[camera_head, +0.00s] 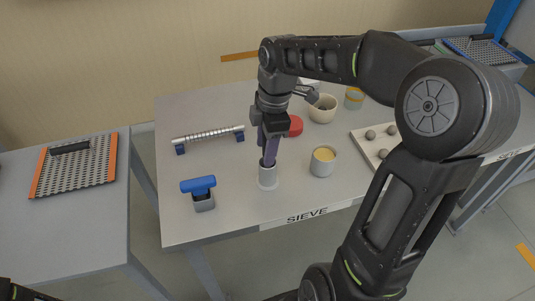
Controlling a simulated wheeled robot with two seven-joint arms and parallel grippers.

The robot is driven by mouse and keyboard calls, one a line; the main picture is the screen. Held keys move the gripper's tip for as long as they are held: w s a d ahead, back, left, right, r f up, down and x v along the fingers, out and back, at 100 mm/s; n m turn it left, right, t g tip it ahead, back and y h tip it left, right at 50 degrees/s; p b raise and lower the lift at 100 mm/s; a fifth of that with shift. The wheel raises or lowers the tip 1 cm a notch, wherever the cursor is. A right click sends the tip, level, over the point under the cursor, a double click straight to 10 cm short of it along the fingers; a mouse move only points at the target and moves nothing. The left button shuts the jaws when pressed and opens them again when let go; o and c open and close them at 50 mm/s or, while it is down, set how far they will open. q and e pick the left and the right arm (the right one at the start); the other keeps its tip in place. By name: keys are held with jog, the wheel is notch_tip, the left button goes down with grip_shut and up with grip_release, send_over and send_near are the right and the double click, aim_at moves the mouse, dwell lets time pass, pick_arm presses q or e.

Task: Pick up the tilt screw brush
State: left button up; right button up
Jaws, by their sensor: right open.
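My right gripper (269,135) points down at the top of the purple handle. Its jaws are open, with the handle's upper part between or just below them; the gripper hides the exact contact. My left gripper is not in view; only a dark bit of my left arm shows at the bottom left corner.
A metal screw rod (208,135) lies on blue supports behind. A grey cup (323,161), a red disc (295,126) and a cream bowl (322,109) stand to the right.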

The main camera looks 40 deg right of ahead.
jog(key=shift+c, duration=0.5)
grip_shut()
